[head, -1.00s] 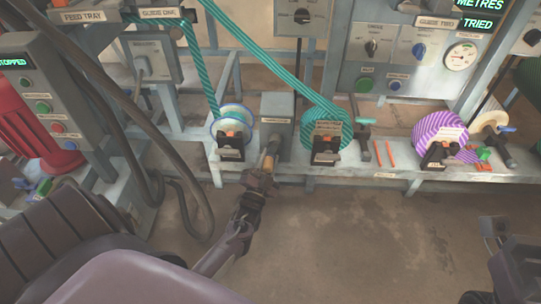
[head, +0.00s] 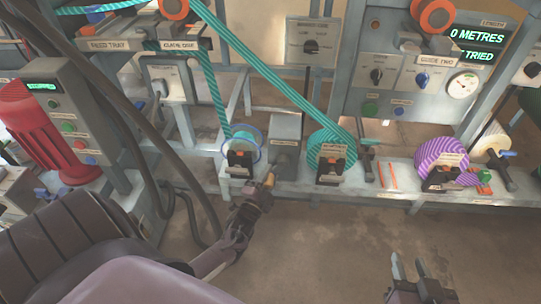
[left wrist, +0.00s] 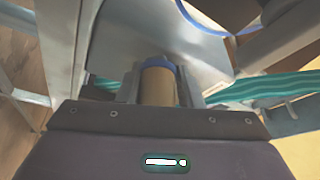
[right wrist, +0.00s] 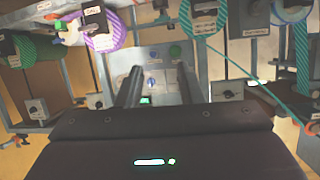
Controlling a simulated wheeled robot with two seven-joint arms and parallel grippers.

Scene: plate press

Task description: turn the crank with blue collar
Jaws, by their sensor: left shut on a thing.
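The crank's tan handle with a blue collar (left wrist: 158,80) sits between the fingers of my left gripper in the left wrist view. In the head view the handle (head: 269,179) stands out in front of a grey box on the bench's front edge. My left gripper (head: 262,192) is shut on this handle, and its fingers hide part of it. My right gripper (head: 409,268) is open and empty over bare floor at the lower right. Its two fingers stand apart in the right wrist view (right wrist: 158,92).
The grey crank box (head: 286,140) stands between a spool with a blue rim (head: 258,150) and a teal striped roll (head: 328,146). A purple striped roll (head: 440,160) is further right. Dark hoses (head: 150,150) hang at the left. The floor in front is clear.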

